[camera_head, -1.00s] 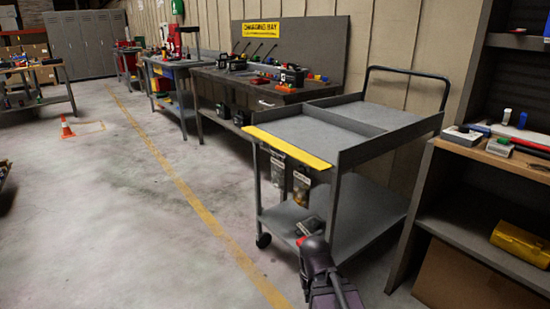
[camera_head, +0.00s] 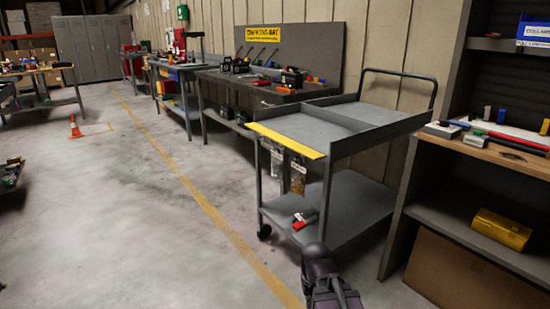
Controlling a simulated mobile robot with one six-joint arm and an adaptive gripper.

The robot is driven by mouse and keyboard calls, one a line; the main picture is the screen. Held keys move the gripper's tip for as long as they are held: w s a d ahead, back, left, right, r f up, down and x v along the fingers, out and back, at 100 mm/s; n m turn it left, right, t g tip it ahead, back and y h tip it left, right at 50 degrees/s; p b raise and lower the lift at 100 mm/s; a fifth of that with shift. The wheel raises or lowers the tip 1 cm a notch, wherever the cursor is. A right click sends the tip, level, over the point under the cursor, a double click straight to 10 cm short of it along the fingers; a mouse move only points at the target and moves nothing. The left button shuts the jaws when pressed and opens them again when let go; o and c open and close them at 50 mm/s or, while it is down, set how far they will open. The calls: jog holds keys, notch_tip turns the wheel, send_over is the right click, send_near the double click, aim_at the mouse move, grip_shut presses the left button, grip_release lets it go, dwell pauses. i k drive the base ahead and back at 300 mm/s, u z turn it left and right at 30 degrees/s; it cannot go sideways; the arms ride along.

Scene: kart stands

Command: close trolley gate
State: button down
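The grey trolley (camera_head: 360,196) stands right of centre, with a divided top tray, a lower shelf and a push handle at the back right. Its yellow gate (camera_head: 287,139) is a long flap along the tray's near-left edge. It looks folded outward, leaving that side of the tray open. My arm (camera_head: 322,276) rises from the bottom edge in front of the trolley. A small red-and-grey piece (camera_head: 305,220) shows just beyond it, over the lower shelf's near edge. I cannot tell whether this is my gripper or a thing on the shelf. Nothing touches the gate.
A shelf unit (camera_head: 397,215) with tools and a yellow box (camera_head: 501,229) stands close on the right. A dark workbench (camera_head: 270,92) stands behind the trolley, with more benches beyond. An orange cone (camera_head: 75,127) stands far left. The floor left of the yellow line (camera_head: 188,186) is mostly clear.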

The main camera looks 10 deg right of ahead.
aim_at(308, 153)
jog(key=k, duration=0.9)
jog(key=u, duration=0.4)
jog(key=i, duration=2)
jog(key=z, duration=0.6)
